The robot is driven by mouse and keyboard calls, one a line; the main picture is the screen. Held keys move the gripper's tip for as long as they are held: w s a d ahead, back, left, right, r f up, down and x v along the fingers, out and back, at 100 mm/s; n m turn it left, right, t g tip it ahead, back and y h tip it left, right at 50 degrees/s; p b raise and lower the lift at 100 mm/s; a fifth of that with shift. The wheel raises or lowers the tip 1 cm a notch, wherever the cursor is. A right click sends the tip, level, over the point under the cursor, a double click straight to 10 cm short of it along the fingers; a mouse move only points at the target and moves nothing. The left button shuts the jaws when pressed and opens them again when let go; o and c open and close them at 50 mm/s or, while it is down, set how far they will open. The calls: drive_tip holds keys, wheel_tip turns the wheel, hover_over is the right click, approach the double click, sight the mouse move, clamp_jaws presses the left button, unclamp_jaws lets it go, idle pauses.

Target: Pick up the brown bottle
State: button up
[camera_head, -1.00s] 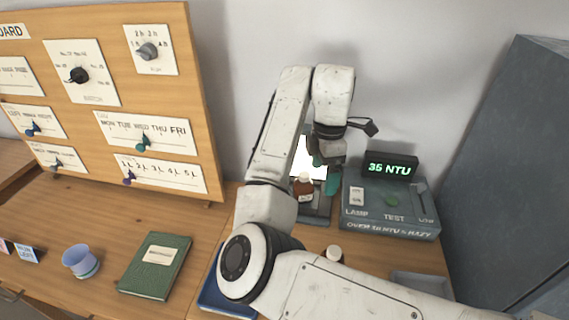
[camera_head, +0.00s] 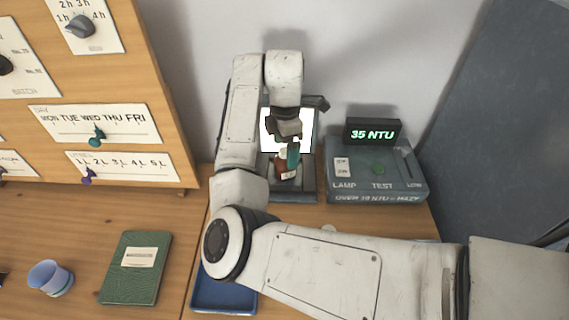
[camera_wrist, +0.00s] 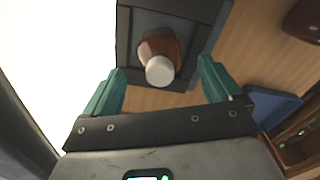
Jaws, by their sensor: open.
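The brown bottle (camera_head: 285,172) with a white cap and a pale label stands on a dark stand (camera_head: 307,186) in front of a lit white panel (camera_head: 304,128). In the wrist view the bottle (camera_wrist: 165,42) shows between and beyond the two teal fingers, its cap facing the camera. My gripper (camera_wrist: 162,68) is open and empty, with one finger on each side of the bottle in that view. In the head view my gripper (camera_head: 291,152) is right at the bottle and partly covers it. I cannot tell whether a finger touches it.
A meter box (camera_head: 375,170) with a "35 NTU" display (camera_head: 372,131) stands right of the stand. A brown object (camera_wrist: 303,20) shows in the wrist view's corner.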

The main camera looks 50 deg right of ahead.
sight(285, 163)
drive_tip(key=shift+f, duration=1.9)
drive_tip(key=shift+c, duration=0.3)
drive_tip(key=c, duration=1.2)
